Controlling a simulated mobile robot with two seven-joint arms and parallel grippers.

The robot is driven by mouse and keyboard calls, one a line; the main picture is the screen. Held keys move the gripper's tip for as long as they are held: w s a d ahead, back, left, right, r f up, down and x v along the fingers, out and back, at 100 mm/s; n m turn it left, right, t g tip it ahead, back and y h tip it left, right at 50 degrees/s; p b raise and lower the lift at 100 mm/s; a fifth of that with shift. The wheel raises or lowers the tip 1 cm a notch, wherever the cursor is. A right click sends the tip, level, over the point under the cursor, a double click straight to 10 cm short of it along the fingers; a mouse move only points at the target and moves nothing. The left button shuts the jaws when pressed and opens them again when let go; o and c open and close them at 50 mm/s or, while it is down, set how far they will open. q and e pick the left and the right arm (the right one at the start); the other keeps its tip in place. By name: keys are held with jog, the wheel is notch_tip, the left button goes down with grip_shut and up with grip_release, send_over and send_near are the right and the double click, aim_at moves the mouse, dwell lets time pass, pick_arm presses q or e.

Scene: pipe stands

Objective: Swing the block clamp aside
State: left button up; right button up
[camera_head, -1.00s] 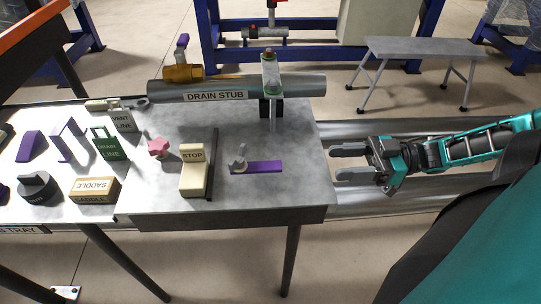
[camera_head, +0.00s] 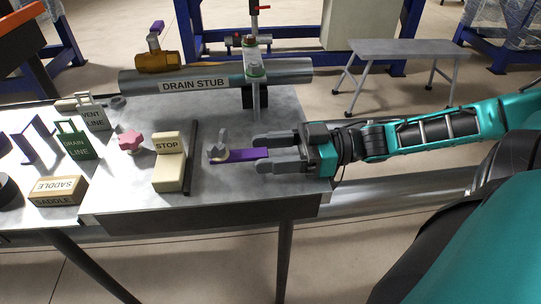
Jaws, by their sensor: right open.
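The block clamp looks like a flat purple bar (camera_head: 240,155) lying on the grey table, with a grey winged knob (camera_head: 218,147) at its left end. My right gripper (camera_head: 257,155) is open, low over the table, coming from the right. Its two fingers point left, one on the far side and one on the near side of the bar's right end. Whether they touch the bar cannot be told. A cream STOP block (camera_head: 170,163) stands left of the knob, beside a dark upright strip (camera_head: 191,158). My left gripper is not in view.
The drain stub pipe (camera_head: 205,80) with a green-ringed clamp post (camera_head: 255,75) runs along the back. A pink knob (camera_head: 131,141), a green drain-line tag (camera_head: 76,141) and a wooden saddle block (camera_head: 58,190) lie left. The table's front edge is clear.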

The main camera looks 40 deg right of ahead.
jog(key=shift+c, duration=0.3)
grip_shut()
dwell(0.4)
